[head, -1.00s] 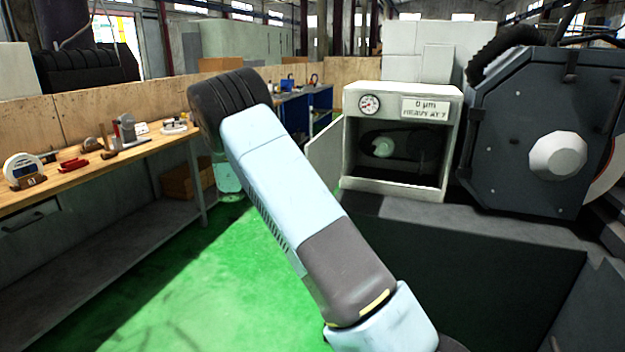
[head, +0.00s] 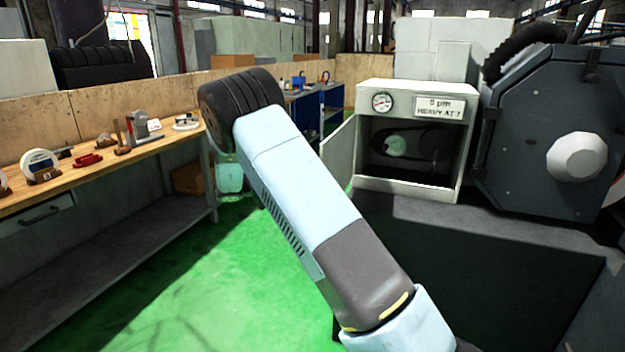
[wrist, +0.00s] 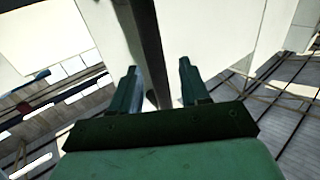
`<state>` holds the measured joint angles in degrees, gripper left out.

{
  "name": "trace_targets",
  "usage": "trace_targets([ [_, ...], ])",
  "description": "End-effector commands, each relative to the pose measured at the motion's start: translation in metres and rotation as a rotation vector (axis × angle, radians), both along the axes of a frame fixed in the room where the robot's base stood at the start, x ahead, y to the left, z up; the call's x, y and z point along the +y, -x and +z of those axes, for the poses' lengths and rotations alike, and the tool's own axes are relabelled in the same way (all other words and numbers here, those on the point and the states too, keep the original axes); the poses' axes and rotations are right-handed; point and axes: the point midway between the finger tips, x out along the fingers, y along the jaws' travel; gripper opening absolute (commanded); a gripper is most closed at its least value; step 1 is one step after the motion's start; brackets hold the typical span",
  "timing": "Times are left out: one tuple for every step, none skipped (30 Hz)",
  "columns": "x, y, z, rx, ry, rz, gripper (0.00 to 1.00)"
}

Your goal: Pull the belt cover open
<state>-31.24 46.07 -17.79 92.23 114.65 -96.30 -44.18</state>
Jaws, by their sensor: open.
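The belt cover (head: 339,150) is a pale door at the left side of the white cabinet (head: 405,187). It stands swung out to the left, and the cabinet front is open. Inside, a dark belt (head: 432,143) and a pale pulley (head: 396,146) show. In the wrist view my gripper (wrist: 158,82) is open, with two green fingers apart. A dark bar (wrist: 150,45) runs down from the top to between the fingers, in front of a pale surface. I cannot tell whether the bar belongs to the cover or touches a finger. In the head view my arm hides the gripper's fingers.
A wooden workbench (head: 95,168) with several measuring tools runs along the left. The large dark grinder housing (head: 535,130) stands right of the cabinet, with a dark machine base (head: 470,265) in front. Green floor (head: 215,290) lies clear between bench and machine.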

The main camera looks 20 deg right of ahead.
Motion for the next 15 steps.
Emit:
trace_targets([
  [0.013, 0.000, 0.000, -0.001, -0.001, 0.008, 0.46],
  [0.019, 0.000, -0.001, 0.000, 0.000, 0.010, 0.46],
  [0.027, 0.000, -0.001, 0.000, 0.000, 0.013, 0.46],
  [0.033, 0.000, -0.001, 0.000, -0.001, 0.015, 0.46],
  [0.039, 0.000, -0.001, -0.001, 0.000, 0.017, 0.46],
  [0.047, 0.000, -0.001, -0.001, 0.000, 0.018, 0.46],
  [0.053, 0.000, -0.001, -0.001, -0.001, 0.020, 0.46],
  [0.059, 0.000, -0.001, 0.000, -0.001, 0.022, 0.46],
  [0.066, 0.000, -0.001, -0.001, -0.001, 0.023, 0.46],
  [0.072, 0.000, -0.001, -0.001, -0.001, 0.024, 0.46],
  [0.077, 0.000, -0.001, -0.001, -0.001, 0.026, 0.46],
  [0.085, 0.000, -0.001, -0.001, -0.001, 0.027, 0.46],
  [0.091, 0.000, -0.001, -0.001, -0.001, 0.029, 0.46],
  [0.096, 0.000, -0.001, 0.000, -0.002, 0.031, 0.46],
  [0.104, 0.000, -0.001, 0.000, -0.001, 0.033, 0.46],
])
